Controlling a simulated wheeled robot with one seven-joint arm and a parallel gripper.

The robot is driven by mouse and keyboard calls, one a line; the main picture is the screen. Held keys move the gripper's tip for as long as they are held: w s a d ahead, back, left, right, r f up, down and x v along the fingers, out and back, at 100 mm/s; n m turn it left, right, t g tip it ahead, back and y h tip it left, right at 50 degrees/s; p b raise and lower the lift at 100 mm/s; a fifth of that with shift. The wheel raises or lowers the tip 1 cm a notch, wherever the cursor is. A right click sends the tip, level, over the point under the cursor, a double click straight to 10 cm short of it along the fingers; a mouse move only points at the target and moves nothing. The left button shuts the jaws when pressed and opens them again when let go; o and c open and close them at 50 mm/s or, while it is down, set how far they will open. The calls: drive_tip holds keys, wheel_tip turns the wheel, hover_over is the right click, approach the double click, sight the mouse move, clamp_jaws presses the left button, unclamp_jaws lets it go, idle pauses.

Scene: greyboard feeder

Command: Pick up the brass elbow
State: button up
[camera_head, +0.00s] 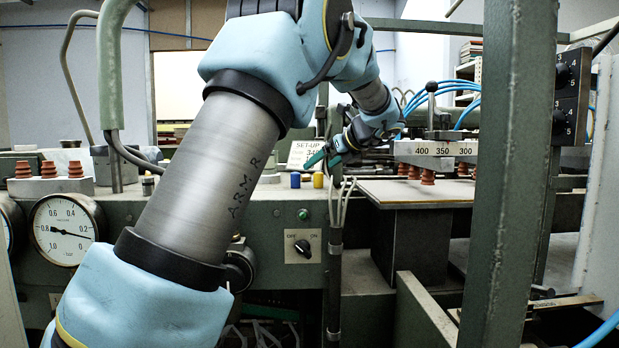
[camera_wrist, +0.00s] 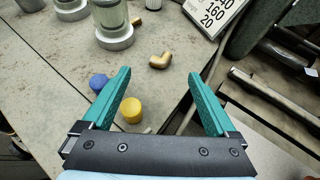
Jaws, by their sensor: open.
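The brass elbow (camera_wrist: 160,61) lies on the grey-green machine top in the wrist view, a short bent piece. My gripper (camera_wrist: 161,74) has two teal fingers spread wide apart with nothing between them. The elbow appears just beyond the fingertips, roughly midway between them; I cannot tell the height gap. In the head view my gripper (camera_head: 325,158) is over the machine top, beside the set-up sign. I cannot make out the elbow in the head view.
A yellow cap (camera_wrist: 131,110) and a blue cap (camera_wrist: 98,82) stand near the left finger. Glass-bodied cups (camera_wrist: 112,22) stand beyond, left of the elbow. A number sign (camera_wrist: 214,12) is at upper right. Suction cups on a bar (camera_head: 436,148) hang right of my gripper.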

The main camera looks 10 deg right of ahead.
sight(307, 175)
drive_tip(key=p+x, duration=0.2)
drive_tip(key=x, duration=0.5)
drive_tip(key=shift+w+a+f, duration=0.15)
drive_tip(key=shift+w, duration=0.05)
clamp_jaws()
idle(0.6)
